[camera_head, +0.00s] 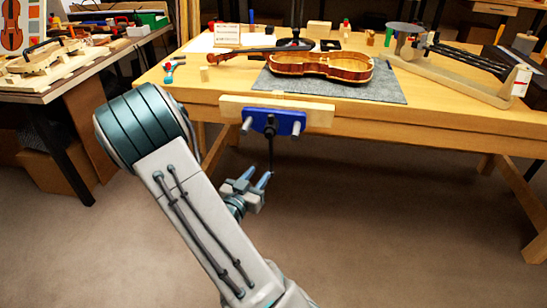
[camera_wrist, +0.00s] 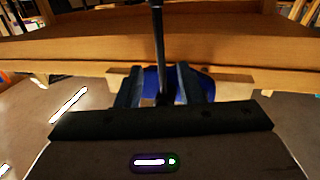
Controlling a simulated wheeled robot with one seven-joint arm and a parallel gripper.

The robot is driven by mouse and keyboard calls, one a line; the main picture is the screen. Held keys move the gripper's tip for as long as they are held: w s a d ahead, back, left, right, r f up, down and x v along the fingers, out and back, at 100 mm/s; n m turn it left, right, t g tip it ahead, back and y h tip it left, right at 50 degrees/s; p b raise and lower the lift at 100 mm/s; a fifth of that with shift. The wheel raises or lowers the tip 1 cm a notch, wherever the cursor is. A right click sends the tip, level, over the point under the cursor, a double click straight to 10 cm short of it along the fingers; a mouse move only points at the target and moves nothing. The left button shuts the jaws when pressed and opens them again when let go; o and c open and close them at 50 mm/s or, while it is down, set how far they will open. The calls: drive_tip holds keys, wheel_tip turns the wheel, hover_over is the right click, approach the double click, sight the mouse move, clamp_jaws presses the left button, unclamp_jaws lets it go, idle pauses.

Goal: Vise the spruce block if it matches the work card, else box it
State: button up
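My gripper (camera_head: 257,177) hangs in front of the bench, below the vise. The vise (camera_head: 278,121) has a blue body and pale wooden jaws on the bench's front edge. Its dark handle hangs down and appears between my fingers in the wrist view (camera_wrist: 158,45). A pale wood block (camera_head: 319,29) stands at the back of the bench; it may be the spruce block. A small white card (camera_head: 227,35) stands at the back left, its writing unreadable. I cannot identify the box.
A violin body (camera_head: 322,66) lies on a grey mat (camera_head: 390,92) behind the vise. A long wooden fixture (camera_head: 455,77) is at right. A cluttered side table (camera_head: 60,80) stands left. The floor before the bench is clear.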

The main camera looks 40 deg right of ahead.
sight(270, 159)
drive_tip(key=b+x, duration=0.1)
drive_tip(key=x, duration=1)
drive_tip(key=shift+w+d+f+b, duration=0.1)
drive_tip(key=shift+w+d+b, duration=0.05)
drive_tip(key=shift+b, duration=0.2)
clamp_jaws()
